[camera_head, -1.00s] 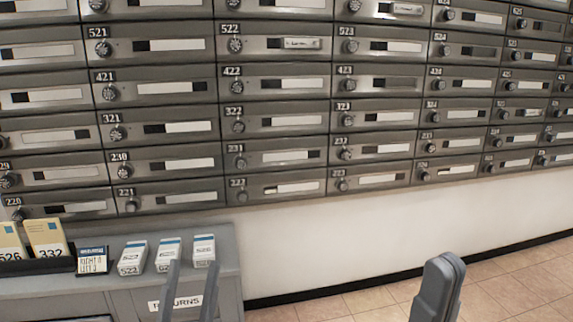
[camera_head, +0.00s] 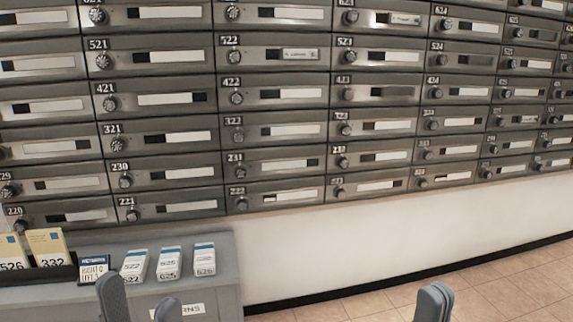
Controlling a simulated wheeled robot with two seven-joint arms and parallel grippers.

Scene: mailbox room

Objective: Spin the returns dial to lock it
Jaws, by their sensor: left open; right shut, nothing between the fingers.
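The returns label (camera_head: 192,309) is on the front of a grey cabinet (camera_head: 222,284) at the lower left, partly covered by a finger so that only its last letters show. No dial of the returns compartment can be made out; the cabinet front below the label is cut off by the picture's bottom edge. My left gripper (camera_head: 140,304) is open and empty, with its two fingers apart in front of the cabinet, left of the label's visible part. My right gripper (camera_head: 433,300) is shut and empty, over the floor well to the right of the cabinet.
A wall of grey numbered mailboxes with round dials (camera_head: 236,98) fills the upper view. On the cabinet top stand white boxes (camera_head: 170,262), a small sign (camera_head: 94,269) and a black tray (camera_head: 40,273) with yellow cards. Tiled floor (camera_head: 500,297) is clear at right.

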